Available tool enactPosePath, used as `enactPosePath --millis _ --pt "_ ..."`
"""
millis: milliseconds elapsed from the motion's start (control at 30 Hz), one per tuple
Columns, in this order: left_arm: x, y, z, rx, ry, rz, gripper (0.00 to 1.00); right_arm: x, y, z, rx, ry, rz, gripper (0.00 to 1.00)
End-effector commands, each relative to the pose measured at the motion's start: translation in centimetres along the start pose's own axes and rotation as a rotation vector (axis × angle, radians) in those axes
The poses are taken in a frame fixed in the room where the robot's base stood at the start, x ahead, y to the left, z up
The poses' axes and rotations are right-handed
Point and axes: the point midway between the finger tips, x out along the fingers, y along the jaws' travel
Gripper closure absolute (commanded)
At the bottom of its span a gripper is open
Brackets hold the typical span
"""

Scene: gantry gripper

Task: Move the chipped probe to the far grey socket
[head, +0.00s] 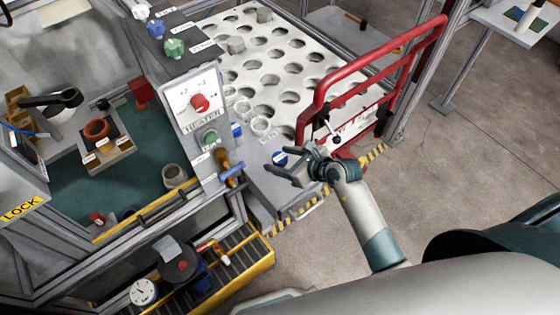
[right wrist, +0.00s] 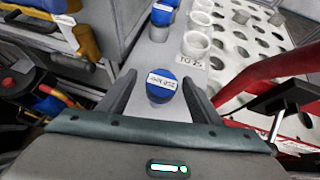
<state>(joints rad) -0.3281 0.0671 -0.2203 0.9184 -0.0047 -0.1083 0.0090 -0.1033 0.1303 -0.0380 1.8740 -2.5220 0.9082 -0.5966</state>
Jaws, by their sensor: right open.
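My right gripper (head: 284,167) is open over the grey ledge beside the perforated white plate (head: 312,62). A blue round piece with a white label (head: 281,159) is at its fingertips. In the right wrist view this blue piece (right wrist: 161,88) stands between the two open fingers (right wrist: 158,80), with gaps on both sides. The label is too small to read surely. I cannot tell which thing is the chipped probe. Grey pieces (head: 264,15) and (head: 236,45) sit at the plate's far side; I cannot tell which is the far grey socket. My left gripper is out of view.
White ring-shaped cups (head: 261,126) and a second blue piece (right wrist: 162,14) stand beyond the gripper. A red tubular gate (head: 375,65) rises close on the right. A heater panel (head: 197,103) and yellow tool tray (head: 245,262) are to the left. Open floor lies at right.

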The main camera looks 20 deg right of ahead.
Motion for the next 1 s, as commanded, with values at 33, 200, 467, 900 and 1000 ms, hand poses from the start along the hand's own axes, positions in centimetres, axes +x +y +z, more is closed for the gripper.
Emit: enactPosePath --millis 33,200,467,900,1000 --pt "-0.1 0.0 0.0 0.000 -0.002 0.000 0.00 0.3 0.0 0.1 0.001 0.000 0.001 0.41" --pt "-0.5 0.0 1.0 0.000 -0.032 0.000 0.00 2.1 -0.2 0.1 0.002 0.000 0.001 0.41" --pt "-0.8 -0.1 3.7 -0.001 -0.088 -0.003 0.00 4.6 -0.2 -0.1 0.002 0.000 0.001 0.41" --pt "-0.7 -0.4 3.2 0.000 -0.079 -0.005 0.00 4.8 -0.2 -0.1 0.000 0.000 0.001 0.41" --pt "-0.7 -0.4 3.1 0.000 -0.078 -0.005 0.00 4.8 -0.2 -0.1 0.000 0.000 0.001 0.44"
